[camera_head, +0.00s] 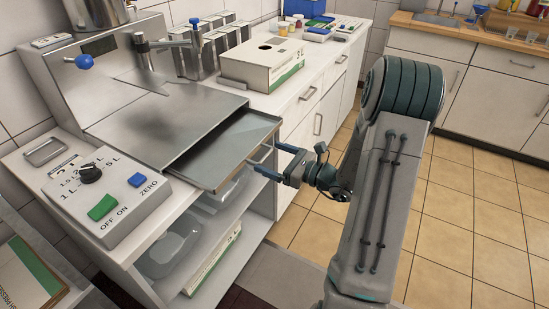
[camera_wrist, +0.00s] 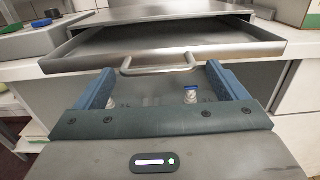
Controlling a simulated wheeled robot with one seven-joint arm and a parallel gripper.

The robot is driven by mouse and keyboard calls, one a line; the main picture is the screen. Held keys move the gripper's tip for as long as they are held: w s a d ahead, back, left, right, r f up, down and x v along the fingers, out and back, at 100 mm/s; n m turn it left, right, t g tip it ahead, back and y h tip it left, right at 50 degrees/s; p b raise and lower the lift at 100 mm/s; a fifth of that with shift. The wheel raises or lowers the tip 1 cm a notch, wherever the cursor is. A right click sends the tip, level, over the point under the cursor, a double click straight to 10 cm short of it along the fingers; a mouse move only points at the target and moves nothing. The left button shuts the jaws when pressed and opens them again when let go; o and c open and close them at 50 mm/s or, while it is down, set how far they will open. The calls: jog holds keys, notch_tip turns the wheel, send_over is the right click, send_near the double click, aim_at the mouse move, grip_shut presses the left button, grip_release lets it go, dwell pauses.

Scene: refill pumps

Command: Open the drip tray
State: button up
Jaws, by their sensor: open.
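The drip tray (camera_head: 232,150) is a shallow metal tray pulled partway out from under the steel top of the pump station (camera_head: 165,118). In the wrist view the tray's front wall (camera_wrist: 240,52) faces me, with a bar handle (camera_wrist: 158,66) at its middle. My gripper (camera_head: 265,160) is at the tray's front edge in the head view. In the wrist view its two blue fingers (camera_wrist: 165,82) are apart, one on each side below the handle, with nothing between them. The fingers do not visibly touch the handle.
A control box (camera_head: 108,195) with a knob and green and blue buttons stands left of the tray. Clear containers (camera_head: 170,248) sit on shelves below. A cardboard box (camera_head: 262,65) stands on the counter behind. Tiled floor to the right is free.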

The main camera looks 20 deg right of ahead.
jog(key=v, duration=1.3)
jog(key=shift+s+d+b, duration=0.3)
jog(key=shift+b, duration=0.15)
jog(key=s+a+r+n+g+h+p, duration=0.1)
jog(key=s+a+r+n+g+p, duration=0.15)
jog(key=s+a+n+g, duration=0.4)
jog(key=s+a+r+n+g+h+p, duration=0.1)
jog(key=s+a+r+n+g, duration=0.2)
jog(key=a+n+g, duration=0.55)
jog(key=s+a+r+n+t+h+p, duration=0.1)
jog(key=s+r+n+t+h+p, duration=0.1)
jog(key=r+n+h, duration=0.4)
jog(key=shift+s+r+n+t+h, duration=0.4)
jog(key=shift+s+n+t+h, duration=0.6)
jog(key=shift+n+h, duration=1.6)
jog(key=shift+w+n+y, duration=0.15)
jog(key=shift+n+y, duration=0.55)
